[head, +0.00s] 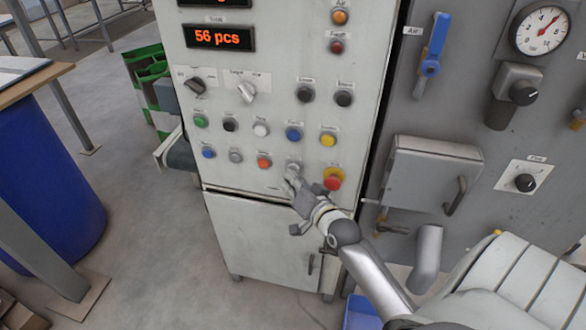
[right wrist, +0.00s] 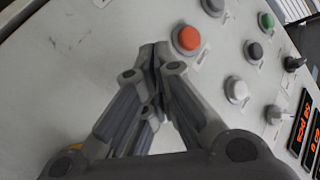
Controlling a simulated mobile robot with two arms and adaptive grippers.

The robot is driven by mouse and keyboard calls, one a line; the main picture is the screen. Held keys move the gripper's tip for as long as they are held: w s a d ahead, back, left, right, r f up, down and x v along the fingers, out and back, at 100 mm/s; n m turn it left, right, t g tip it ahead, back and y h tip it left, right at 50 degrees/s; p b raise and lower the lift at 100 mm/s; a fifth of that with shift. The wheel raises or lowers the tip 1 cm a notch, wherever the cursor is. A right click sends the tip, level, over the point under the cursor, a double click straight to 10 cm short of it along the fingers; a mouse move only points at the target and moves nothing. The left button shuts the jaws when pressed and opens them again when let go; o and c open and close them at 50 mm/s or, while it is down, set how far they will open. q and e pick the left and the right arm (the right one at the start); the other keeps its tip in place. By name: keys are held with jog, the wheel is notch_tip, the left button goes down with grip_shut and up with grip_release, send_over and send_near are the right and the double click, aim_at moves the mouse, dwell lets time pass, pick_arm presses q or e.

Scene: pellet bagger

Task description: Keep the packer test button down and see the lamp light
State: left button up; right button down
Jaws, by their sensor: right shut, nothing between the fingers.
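My right gripper (head: 291,177) is shut and empty, its fingertips at the bottom row of the pale control panel (head: 225,178). They meet a pale button (head: 293,165) between the orange button and the red emergency stop; its label is too small to read. In the right wrist view the closed fingertips (right wrist: 154,50) are against the panel beside the orange button (right wrist: 187,38) and hide what lies under them. I cannot tell whether the button is pressed in. An amber lamp (head: 340,17) and a red lamp (head: 336,46) are at the panel's top right; I cannot tell whether either is lit.
The red emergency stop (head: 333,178) on its yellow plate sits close to the right of my gripper. A grey box (head: 430,180) stands out at the right.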

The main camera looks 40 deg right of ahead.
jog(key=shift+w+d, duration=0.3)
jog(key=shift+d, duration=0.05)
dwell(0.8)
dwell(2.3)
jog(key=shift+s+a+p, duration=0.6)
jog(key=shift+a, duration=0.1)
jog(key=s+a+p, duration=0.2)
jog(key=s+a, duration=0.1)
jog(key=shift+s+a+p, duration=0.15)
jog(key=shift+a+p, duration=0.15)
jog(key=shift+a, duration=0.1)
jog(key=shift+f, duration=0.1)
dwell(0.3)
